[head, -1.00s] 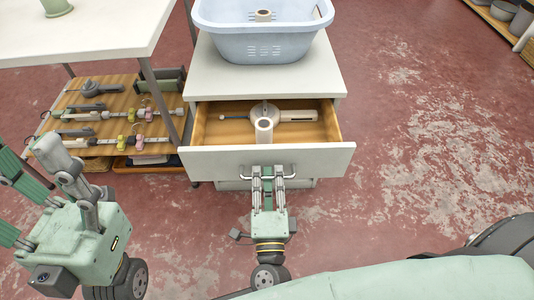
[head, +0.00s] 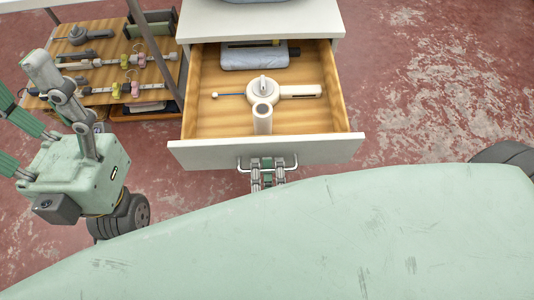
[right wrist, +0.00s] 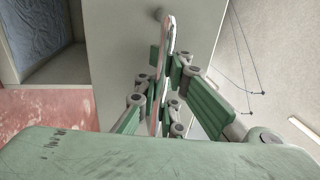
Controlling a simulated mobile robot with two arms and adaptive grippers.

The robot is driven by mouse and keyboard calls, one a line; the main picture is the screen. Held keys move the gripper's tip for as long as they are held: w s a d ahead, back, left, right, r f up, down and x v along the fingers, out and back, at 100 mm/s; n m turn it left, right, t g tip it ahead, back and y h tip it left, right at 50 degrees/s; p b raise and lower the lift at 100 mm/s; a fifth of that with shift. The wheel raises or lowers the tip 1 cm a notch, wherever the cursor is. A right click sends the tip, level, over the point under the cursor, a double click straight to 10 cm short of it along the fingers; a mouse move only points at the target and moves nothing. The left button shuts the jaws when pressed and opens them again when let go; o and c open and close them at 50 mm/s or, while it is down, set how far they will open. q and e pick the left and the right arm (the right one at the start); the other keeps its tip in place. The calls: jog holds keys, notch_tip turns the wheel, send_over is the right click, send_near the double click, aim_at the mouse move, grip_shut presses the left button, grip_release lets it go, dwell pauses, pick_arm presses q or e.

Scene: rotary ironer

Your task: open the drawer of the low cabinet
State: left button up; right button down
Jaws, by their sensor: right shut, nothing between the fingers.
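The low cabinet (head: 262,20) has a white top, and its drawer (head: 200,154) is pulled well out. The drawer's wooden inside shows, with a cream device (head: 262,94) and a blue-grey wrapped item (head: 254,57) in it. The metal bar handle (head: 291,164) is on the drawer front. My right gripper (head: 262,168) is at the middle of this handle, shut; its green-padded fingers (right wrist: 167,72) also show at the handle in the right wrist view. My left gripper (head: 36,96) is at the left, away from the cabinet; its fingertips are not clear.
A wooden low shelf (head: 103,73) with clamps and tools stands left of the cabinet. The red, worn floor (head: 440,80) is free to the right of the drawer. My own pale green body covers the lower part of the head view.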

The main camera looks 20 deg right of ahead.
jog(key=c, duration=2.5)
grip_release()
jog(key=shift+s+f, duration=0.15)
jog(key=shift+f, duration=0.25)
